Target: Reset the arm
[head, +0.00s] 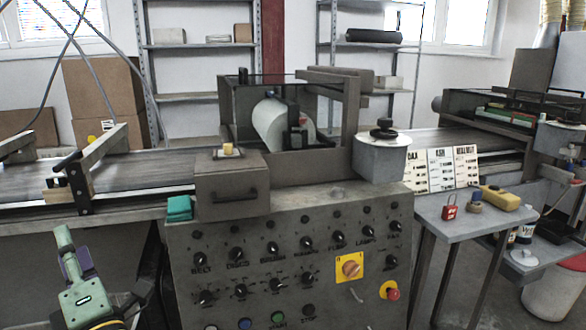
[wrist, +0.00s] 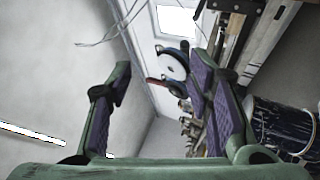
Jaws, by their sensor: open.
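My gripper (head: 74,252), green with purple finger pads, is at the lower left of the head view. It is raised in front of the conveyor (head: 130,180), left of the control panel (head: 290,262). In the wrist view the two fingers of my gripper (wrist: 160,80) stand wide apart with nothing between them. The wrist camera looks across the room in a sideways-turned view, toward a pale wall and a window.
A teal cloth-like item (head: 179,208) lies by the grey box (head: 232,185). A side table (head: 455,228) at the right carries a red padlock (head: 449,212) and a yellow tool (head: 500,198). A dark blue drum (wrist: 278,128) shows in the wrist view.

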